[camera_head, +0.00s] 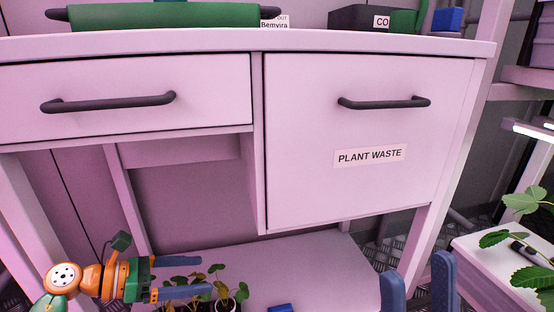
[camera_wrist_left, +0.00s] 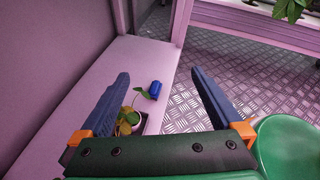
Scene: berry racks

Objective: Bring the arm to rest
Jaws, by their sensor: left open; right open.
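My left gripper (camera_head: 184,290) is at the lower left of the head view, its arm orange and green, its blue fingers near small potted plants. In the left wrist view my left gripper (camera_wrist_left: 162,92) has its two blue fingers spread wide with nothing between them. My right gripper (camera_head: 418,285) shows at the bottom of the head view as two upright blue fingers, apart and empty. The rest of my right arm is out of view.
A pink desk has a left drawer (camera_head: 130,95) and a "PLANT WASTE" drawer (camera_head: 365,135), both shut. Potted plants (camera_head: 222,290) and a blue object (camera_head: 281,308) stand on the low shelf (camera_head: 300,265). A leafy plant (camera_head: 525,240) is at the right.

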